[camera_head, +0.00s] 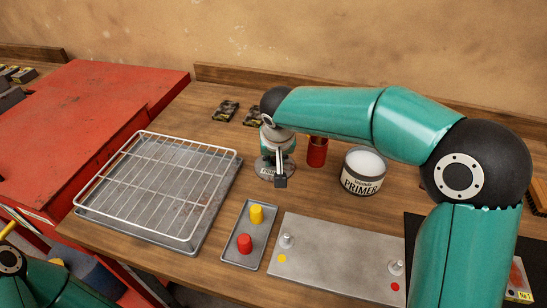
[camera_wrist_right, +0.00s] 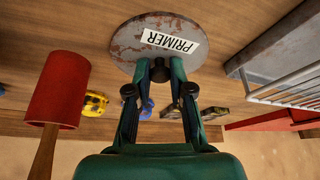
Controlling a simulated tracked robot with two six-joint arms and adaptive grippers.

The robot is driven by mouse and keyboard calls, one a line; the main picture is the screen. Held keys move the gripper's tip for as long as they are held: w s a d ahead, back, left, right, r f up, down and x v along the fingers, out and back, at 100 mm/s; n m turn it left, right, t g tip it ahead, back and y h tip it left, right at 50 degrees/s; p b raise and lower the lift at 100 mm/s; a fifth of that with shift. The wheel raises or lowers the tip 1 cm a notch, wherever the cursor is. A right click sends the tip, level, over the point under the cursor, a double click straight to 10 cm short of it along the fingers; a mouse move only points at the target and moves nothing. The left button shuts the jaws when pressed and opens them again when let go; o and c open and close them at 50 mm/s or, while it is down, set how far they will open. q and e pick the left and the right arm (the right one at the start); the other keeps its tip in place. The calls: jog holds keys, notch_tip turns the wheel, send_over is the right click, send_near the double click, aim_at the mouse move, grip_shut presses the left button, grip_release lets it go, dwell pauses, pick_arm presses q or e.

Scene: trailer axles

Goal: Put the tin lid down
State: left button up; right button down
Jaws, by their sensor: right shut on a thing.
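My right gripper (camera_head: 279,160) points down and is shut on the tin lid (camera_head: 263,169), a round, grey, worn disc with a white PRIMER label. In the right wrist view the lid (camera_wrist_right: 130,45) lies beyond the fingertips (camera_wrist_right: 160,72), its label facing the camera. The lid is over the wooden bench, left of the tin; I cannot tell whether it touches the wood. The primer tin (camera_head: 362,180) stands open and upright, with pale contents showing. My left gripper is out of view; only part of its arm shows at the lower left.
A red cylinder (camera_head: 317,152) stands between lid and tin; a wooden handle shows on it in the wrist view. A wire rack (camera_head: 160,180) lies left. A small tray (camera_head: 230,250) holds yellow and red pegs. A metal plate (camera_head: 335,262) lies in front. Dark patterned items (camera_head: 226,110) lie behind.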

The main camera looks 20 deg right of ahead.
jog(key=shift+f, duration=0.1)
jog(key=c, duration=1)
grip_release()
jog(key=shift+c, duration=0.2)
jog(key=v, duration=1.2)
jog(key=shift+a, duration=0.1)
